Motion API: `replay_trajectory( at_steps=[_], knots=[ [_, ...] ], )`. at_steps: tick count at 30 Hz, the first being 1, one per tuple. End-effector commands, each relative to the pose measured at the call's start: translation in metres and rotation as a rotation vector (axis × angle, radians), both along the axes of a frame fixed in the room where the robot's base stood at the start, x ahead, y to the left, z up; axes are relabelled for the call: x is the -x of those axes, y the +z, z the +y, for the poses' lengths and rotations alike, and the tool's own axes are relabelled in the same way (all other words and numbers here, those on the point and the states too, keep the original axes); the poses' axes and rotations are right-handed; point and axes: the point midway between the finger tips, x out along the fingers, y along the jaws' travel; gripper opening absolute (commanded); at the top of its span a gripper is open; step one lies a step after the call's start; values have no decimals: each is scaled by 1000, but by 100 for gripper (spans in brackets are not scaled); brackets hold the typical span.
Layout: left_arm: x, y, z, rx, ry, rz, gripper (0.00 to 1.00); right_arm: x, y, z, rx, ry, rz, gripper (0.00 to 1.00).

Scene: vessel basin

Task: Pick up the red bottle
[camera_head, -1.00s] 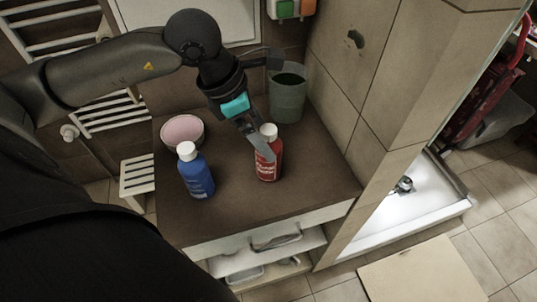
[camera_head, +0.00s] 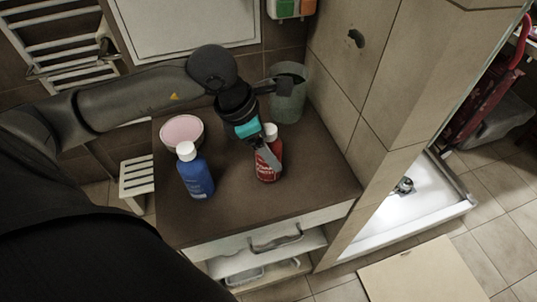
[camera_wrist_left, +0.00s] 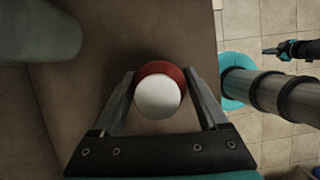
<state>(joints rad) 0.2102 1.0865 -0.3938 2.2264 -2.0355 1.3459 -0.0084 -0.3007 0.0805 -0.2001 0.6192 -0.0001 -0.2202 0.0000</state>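The red bottle (camera_head: 269,163) with a white cap stands upright on the brown countertop. My left gripper (camera_head: 268,158) is at the bottle from above, with a finger in front of its upper side in the head view. In the left wrist view the white cap (camera_wrist_left: 158,97) and a red rim (camera_wrist_left: 160,68) show between the two spread fingers of the left gripper (camera_wrist_left: 160,72). The fingers are close to both sides; contact is not clear. What seems to be my right gripper (camera_wrist_left: 283,49) shows small at the right of the left wrist view.
A blue bottle (camera_head: 196,177) stands left of the red one. A pink bowl (camera_head: 182,131) is behind it, and a greenish-grey cup (camera_head: 288,98) stands at the back right near the tiled wall (camera_head: 335,100). The front of the countertop (camera_head: 230,220) is clear.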

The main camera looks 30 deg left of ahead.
Motion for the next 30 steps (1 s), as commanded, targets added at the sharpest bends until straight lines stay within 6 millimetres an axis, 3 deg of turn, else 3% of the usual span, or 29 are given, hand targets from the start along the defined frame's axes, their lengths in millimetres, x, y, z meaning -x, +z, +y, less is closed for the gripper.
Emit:
replay_trajectory(
  at_steps=[2,19,30],
  knots=[
    [0,0,0,0,0,0,66,0,0,0,0,0,0,0],
    [0,0,0,0,0,0,2,0,0,0,0,0,-1,0],
    [-1,6,0,0,1,-3,0,-1,1,0,0,0,-1,0]
  ],
)
